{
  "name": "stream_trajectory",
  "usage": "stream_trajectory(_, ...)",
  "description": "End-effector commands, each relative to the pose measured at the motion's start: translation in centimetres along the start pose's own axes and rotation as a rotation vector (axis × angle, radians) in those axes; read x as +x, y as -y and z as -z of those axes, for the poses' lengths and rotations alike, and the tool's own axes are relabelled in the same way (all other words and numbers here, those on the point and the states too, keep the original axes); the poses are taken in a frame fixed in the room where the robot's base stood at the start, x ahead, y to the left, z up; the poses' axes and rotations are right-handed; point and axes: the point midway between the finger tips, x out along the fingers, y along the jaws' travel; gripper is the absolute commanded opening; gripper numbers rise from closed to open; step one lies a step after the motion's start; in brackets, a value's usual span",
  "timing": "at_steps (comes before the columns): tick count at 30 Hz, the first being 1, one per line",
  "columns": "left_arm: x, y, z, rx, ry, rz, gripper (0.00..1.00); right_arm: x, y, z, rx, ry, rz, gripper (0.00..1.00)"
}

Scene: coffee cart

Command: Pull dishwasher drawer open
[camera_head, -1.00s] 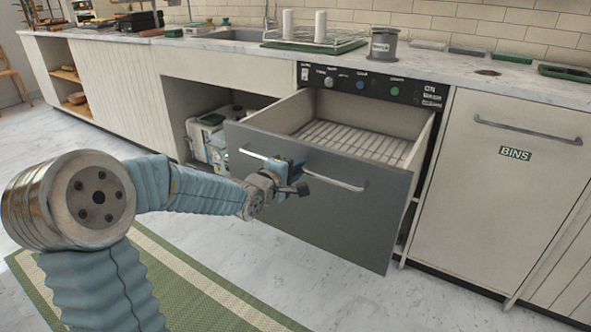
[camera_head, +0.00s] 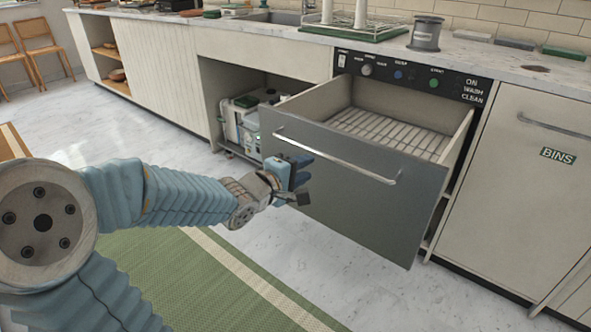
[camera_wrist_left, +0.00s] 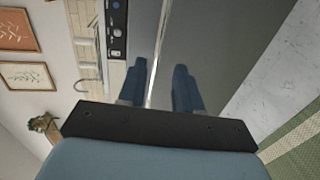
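The grey dishwasher drawer (camera_head: 345,190) stands pulled out from under the counter, its wire rack (camera_head: 385,132) showing inside. Its long metal handle (camera_head: 345,160) runs across the upper front panel. My left gripper (camera_head: 303,170) is in front of the panel, just below the handle's left part in the head view. In the left wrist view its two blue fingers (camera_wrist_left: 160,88) are apart with nothing gripped. My right gripper is not in view.
The control panel (camera_head: 412,78) is above the drawer. A BINS cabinet (camera_head: 520,190) is at right. An open bay with a white machine (camera_head: 245,120) is at left. A green mat (camera_head: 175,275) lies on the floor. Pale floor is clear before the drawer.

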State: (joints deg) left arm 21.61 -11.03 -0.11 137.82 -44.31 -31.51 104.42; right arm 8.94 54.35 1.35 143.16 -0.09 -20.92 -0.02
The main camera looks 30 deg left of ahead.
Motion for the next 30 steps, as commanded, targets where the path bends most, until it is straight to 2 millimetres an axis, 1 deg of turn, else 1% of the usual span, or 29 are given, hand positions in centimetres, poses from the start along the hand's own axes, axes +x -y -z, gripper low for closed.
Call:
stream_trajectory(1, -0.9, -0.3, 0.0, 0.000, 0.000, -0.002, 0.34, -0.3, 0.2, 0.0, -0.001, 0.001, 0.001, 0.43)
stream_trajectory(3, -1.8, -0.2, -0.1, 0.002, 0.001, -0.001, 0.34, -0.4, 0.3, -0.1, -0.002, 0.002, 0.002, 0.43)
stream_trajectory(7, -2.8, -0.1, 0.0, 0.000, 0.001, -0.001, 0.34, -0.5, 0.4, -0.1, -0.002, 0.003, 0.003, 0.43)
stream_trajectory(24, -2.8, 0.1, -0.1, 0.001, 0.002, 0.003, 0.34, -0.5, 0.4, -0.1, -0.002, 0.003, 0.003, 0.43)
stream_trajectory(26, -2.4, 0.8, -0.3, 0.011, 0.008, 0.019, 0.34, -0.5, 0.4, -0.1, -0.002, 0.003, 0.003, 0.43)
stream_trajectory(27, -1.8, 1.7, -0.6, 0.024, 0.015, 0.041, 0.34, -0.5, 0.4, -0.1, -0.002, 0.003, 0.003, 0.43)
stream_trajectory(29, -0.5, 4.0, -1.4, 0.061, 0.035, 0.093, 0.34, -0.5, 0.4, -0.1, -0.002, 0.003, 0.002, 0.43)
stream_trajectory(30, 0.6, 6.1, -2.2, 0.097, 0.056, 0.141, 0.34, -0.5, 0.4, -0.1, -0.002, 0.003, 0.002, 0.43)
